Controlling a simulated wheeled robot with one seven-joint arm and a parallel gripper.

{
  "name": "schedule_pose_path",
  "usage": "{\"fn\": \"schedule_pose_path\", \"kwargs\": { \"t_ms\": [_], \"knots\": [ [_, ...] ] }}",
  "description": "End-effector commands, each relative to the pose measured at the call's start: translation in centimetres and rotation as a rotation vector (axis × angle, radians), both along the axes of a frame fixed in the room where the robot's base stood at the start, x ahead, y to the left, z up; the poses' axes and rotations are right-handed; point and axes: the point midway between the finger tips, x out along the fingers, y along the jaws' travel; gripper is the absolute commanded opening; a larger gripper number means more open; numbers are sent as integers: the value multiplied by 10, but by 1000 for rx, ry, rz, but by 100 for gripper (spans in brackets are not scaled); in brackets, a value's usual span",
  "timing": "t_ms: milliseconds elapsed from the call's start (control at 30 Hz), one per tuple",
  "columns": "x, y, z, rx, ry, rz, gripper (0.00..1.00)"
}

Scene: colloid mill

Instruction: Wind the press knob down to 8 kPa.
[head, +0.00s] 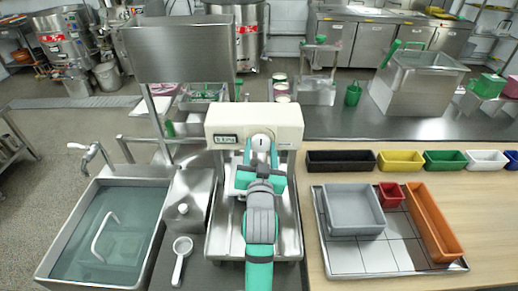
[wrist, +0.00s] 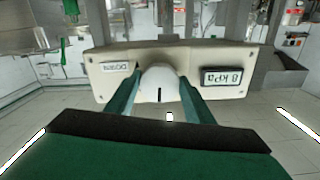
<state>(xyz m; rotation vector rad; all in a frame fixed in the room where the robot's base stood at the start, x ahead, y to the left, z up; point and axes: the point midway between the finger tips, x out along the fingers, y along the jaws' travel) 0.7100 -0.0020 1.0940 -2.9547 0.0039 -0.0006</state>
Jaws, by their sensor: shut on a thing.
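The press knob (head: 262,142) is a white round knob on the front of a cream press head (head: 222,115). In the wrist view the knob (wrist: 160,88) shows a short dark mark, upright in the picture. My gripper (wrist: 160,100) is shut on the knob, one green finger on each side. In the head view my gripper (head: 261,163) covers the lower front of the press. The small display (head: 227,138) left of the knob seems to read 8 kPa. It shows upside down in the wrist view (wrist: 222,77), with a DOWN label (wrist: 116,68) on the knob's other side.
A water-filled sink (head: 105,235) and a white scoop (head: 181,255) lie left of the press. A tiled tray (head: 360,260) with a grey bin (head: 354,208), a red bin and an orange bin stands right. Several coloured bins line the bench behind it.

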Motion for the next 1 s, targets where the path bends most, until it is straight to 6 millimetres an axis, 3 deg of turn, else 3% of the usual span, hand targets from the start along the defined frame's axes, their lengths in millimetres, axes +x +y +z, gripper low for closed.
{"fn": "schedule_pose_path", "kwargs": {
  "t_ms": [200,233,300,667,1000],
  "knots": [
    [0,2,-1,-1,2,2,26],
    [0,2,-1,-1,2,2,55],
    [0,3,-1,-2,1,3,66],
    [-4,4,-1,-2,1,5,66],
    [-60,3,-1,-3,1,4,66]
  ]
}}
